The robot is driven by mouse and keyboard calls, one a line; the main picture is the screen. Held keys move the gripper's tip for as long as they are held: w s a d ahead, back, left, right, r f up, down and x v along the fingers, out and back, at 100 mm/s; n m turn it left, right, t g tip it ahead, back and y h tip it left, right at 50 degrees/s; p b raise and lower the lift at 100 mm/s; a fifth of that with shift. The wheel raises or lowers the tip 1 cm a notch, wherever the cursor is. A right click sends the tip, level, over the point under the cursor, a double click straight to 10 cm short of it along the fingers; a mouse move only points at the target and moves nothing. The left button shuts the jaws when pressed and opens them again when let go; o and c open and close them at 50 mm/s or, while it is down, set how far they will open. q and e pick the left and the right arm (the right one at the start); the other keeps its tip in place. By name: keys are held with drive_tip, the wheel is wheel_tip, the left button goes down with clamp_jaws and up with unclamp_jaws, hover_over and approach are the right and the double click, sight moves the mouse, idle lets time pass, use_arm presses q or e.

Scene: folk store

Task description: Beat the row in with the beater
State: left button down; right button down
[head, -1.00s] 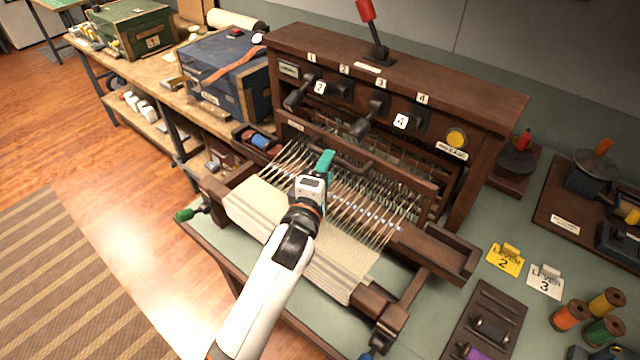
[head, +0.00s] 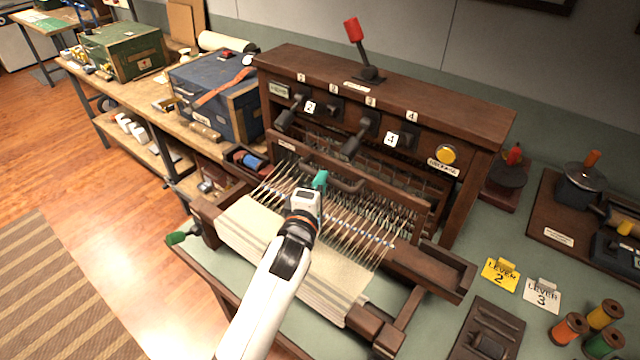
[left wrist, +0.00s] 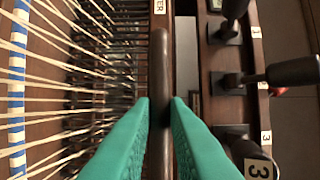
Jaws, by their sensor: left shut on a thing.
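The loom (head: 385,85) stands on the bench with pale cloth (head: 290,250) at its front and warp threads running back from it. A blue-and-white row (head: 365,234) lies across the threads; it also shows at the left edge of the left wrist view (left wrist: 17,95). The dark wooden beater (head: 395,186) crosses behind that row, with a gap between them. My left gripper (head: 319,181) is shut on the beater's handle bar (left wrist: 160,65), its green fingers (left wrist: 160,105) on either side of it. My right gripper is out of view.
Numbered levers (head: 358,138) and a yellow button (head: 445,154) are on the loom's upright front behind the beater. A red-knobbed lever (head: 354,30) rises on top. Tags (head: 501,274) and spools (head: 570,328) lie at the right. A blue box (head: 210,95) stands at the left.

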use_arm(q)
drive_tip(key=s+a+p, duration=0.5)
drive_tip(key=s+a, duration=0.1)
drive_tip(key=s, duration=0.3)
drive_tip(key=shift+s+a+f, duration=0.15)
drive_tip(key=shift+a, duration=0.2)
idle(0.6)
drive_tip(key=w+d+b, duration=0.2)
drive_tip(key=w+d, duration=0.4)
drive_tip(key=w, duration=0.2)
drive_tip(key=shift+w+d+r, duration=0.2)
drive_tip(key=shift+w, duration=0.05)
idle(0.4)
